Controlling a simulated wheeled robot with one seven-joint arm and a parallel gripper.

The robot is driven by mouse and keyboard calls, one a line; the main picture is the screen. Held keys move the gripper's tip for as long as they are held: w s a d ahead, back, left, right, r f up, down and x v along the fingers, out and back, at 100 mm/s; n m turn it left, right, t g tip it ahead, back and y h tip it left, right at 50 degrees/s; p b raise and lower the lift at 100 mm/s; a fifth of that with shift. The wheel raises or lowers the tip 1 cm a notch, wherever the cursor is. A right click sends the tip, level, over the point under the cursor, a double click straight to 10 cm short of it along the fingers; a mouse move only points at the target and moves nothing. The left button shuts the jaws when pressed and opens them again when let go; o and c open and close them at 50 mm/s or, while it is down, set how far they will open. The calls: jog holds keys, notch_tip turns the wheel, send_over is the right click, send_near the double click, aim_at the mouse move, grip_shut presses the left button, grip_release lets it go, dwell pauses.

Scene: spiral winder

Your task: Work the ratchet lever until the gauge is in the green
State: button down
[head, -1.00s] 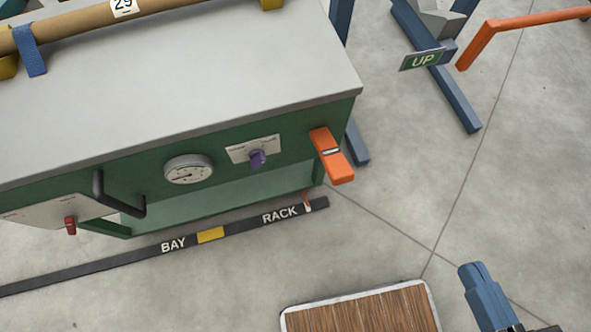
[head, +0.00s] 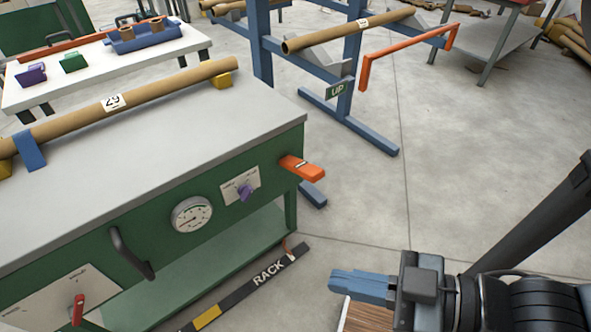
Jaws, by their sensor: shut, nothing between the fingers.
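The round white gauge (head: 192,215) is on the green front of the bench. Its needle seems to point to the lower left; the dial is too small to tell its coloured zones. An orange lever (head: 303,168) sticks out from the bench's right front corner. A dark curved handle (head: 130,254) is on the front, left of the gauge. My gripper (head: 334,283), with blue fingers, is shut and empty. It is in the lower middle, right of the bench and apart from the orange lever and the gauge.
A purple knob (head: 245,193) and a red switch (head: 78,309) are on the bench front. A cardboard tube (head: 170,88) lies on top. A blue rack (head: 350,60) with an orange bar (head: 408,46) stands behind. Open concrete floor (head: 480,150) lies to the right.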

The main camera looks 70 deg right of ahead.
jog(key=w+d+f+m+g+h+p, duration=0.4)
jog(key=w+d+f+g, duration=0.4)
jog(key=w+d+f, duration=0.75)
jog(key=d+r+m+g+y+p, duration=0.1)
jog(key=d+r+g+p, duration=0.1)
jog(key=d+r, duration=0.4)
jog(key=d+r+m+g+y+p, duration=0.1)
jog(key=d+r, duration=0.6)
jog(key=d, duration=0.7)
jog(key=shift+g+y+p, duration=0.6)
jog(key=shift+g+p, duration=0.3)
jog(key=shift+g, duration=0.3)
jog(key=shift+f, duration=0.15)
send_over(310, 169)
notch_tip(310, 169, down, 12)
jog(key=shift+s+r, duration=0.1)
jog(key=shift+s+a+f, duration=0.15)
jog(key=shift+s+f, duration=0.05)
jog(key=shift+f, duration=0.65)
